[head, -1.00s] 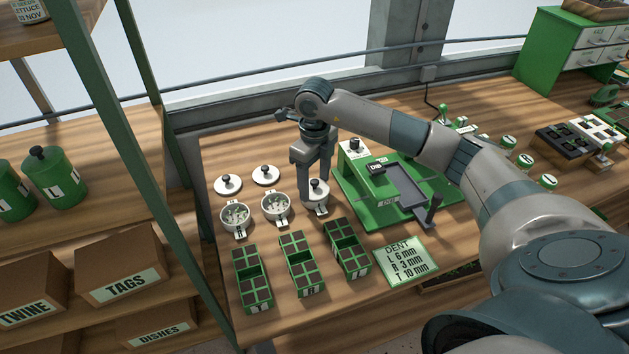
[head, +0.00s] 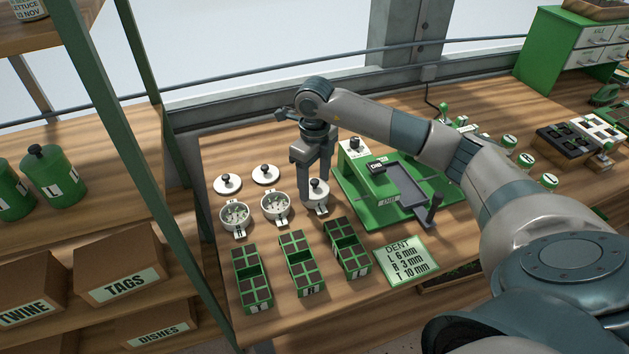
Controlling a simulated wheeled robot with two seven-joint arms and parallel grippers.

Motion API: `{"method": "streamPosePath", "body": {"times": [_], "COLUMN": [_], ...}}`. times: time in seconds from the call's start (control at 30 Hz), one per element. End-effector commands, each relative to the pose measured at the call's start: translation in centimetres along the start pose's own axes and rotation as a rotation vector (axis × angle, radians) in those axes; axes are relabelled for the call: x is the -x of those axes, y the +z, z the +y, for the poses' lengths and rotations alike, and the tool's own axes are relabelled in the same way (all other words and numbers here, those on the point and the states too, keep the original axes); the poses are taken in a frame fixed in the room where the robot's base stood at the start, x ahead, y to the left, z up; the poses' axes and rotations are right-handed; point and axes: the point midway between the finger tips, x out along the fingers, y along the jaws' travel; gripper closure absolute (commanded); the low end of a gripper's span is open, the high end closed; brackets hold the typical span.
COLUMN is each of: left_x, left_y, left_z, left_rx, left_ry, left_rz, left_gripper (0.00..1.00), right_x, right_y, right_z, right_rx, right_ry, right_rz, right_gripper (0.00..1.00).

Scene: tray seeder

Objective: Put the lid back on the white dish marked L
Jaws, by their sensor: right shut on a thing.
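Three small white dishes stand in a row on the table: a left dish (head: 236,226) and a middle dish (head: 275,217), both open with pale seeds inside, and a right dish (head: 316,208). Their front tags are too small to read, so I cannot tell which is marked L. A white lid with a dark knob (head: 319,195) is at the mouth of the right dish. My right gripper (head: 318,184) points down and is shut on this lid at its knob; I cannot tell whether the lid is fully seated. My left gripper is not in view.
Two loose lids, left (head: 228,184) and right (head: 265,175), lie behind the open dishes. Several green seed trays (head: 299,262) stand in front. A green seeder machine (head: 372,190) is close right of the gripper. A DENT card (head: 406,260) lies at the front.

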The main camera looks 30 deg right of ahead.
Motion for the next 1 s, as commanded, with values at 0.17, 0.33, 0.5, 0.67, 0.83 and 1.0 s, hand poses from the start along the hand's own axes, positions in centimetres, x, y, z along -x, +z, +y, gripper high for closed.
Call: {"method": "streamPosePath", "body": {"times": [0.17,0.33,0.5,0.67,0.83,1.0], "left_x": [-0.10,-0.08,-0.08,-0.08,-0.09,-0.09], "left_y": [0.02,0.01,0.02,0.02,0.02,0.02], "left_z": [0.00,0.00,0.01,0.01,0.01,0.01], "left_rx": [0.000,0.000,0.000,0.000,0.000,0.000], "left_ry": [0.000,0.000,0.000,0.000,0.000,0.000], "left_rz": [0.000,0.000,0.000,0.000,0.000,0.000], "left_gripper": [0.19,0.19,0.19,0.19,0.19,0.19], "right_x": [0.00,0.01,0.01,0.01,0.00,0.00], "right_y": [0.00,0.00,0.01,0.01,0.01,0.01], "right_z": [0.00,0.00,0.01,0.00,0.01,0.01], "right_rx": [0.000,0.000,0.000,0.000,0.000,0.000], "right_ry": [0.000,0.000,0.000,0.000,0.000,0.000], "right_rz": [0.000,0.000,0.000,0.000,0.000,0.000], "right_gripper": [0.62,0.62,0.36,0.19,0.10,0.01]}}
